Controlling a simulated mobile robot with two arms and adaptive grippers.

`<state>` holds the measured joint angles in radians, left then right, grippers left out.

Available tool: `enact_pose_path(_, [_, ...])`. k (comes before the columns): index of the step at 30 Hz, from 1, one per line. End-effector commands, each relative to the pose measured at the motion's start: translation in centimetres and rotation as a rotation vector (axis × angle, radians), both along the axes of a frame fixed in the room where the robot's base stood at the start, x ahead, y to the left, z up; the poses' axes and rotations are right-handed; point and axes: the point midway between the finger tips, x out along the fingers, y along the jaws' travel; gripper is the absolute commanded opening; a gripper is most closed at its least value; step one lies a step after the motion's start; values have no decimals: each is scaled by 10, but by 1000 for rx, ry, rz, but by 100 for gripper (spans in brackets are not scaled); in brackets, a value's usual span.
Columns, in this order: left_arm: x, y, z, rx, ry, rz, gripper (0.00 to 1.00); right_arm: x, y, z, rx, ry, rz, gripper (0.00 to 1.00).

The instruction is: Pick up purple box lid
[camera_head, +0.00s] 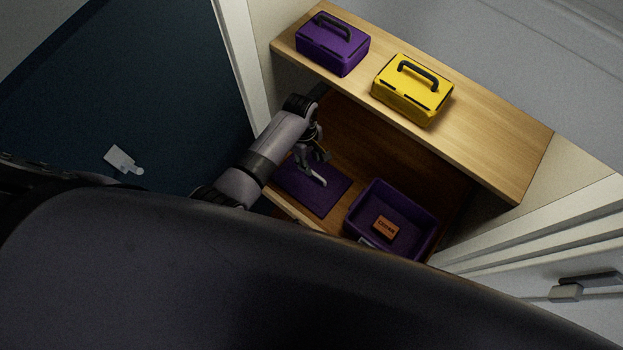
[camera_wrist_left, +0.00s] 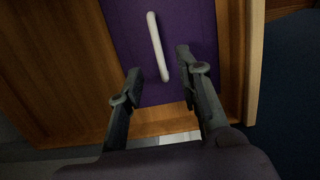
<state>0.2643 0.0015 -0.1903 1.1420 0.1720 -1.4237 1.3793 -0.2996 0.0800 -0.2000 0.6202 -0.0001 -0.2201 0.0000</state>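The purple box lid (camera_head: 309,189) lies flat on the lower wooden shelf in the head view, with a pale handle (camera_head: 313,172) on top. In the left wrist view the lid (camera_wrist_left: 192,32) and its white bar handle (camera_wrist_left: 157,46) show ahead of the fingers. My left gripper (camera_wrist_left: 157,78) is open and empty, its fingers on either side of the handle's near end. I cannot tell whether they touch the lid. In the head view my left gripper (camera_head: 312,156) is over the lid. My right gripper is not in view.
An open purple box (camera_head: 431,219) with an orange labelled block (camera_head: 386,227) inside sits right of the lid. A purple case (camera_head: 333,46) and a yellow case (camera_head: 411,92) stand on the upper shelf (camera_head: 490,150), which overhangs the lower one. A white door frame (camera_head: 241,62) stands at left.

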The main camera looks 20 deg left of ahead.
Motion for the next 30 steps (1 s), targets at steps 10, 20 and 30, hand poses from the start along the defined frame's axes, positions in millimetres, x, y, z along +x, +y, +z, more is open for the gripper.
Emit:
enact_pose_path(10, [-2,-6,-31,1,3,-1,32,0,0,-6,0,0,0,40])
enact_pose_path(20, [-2,-11,-61,1,-1,-1,32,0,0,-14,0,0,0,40])
enact_pose_path(30, [-3,-11,-61,0,-1,-1,23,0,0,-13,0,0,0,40])
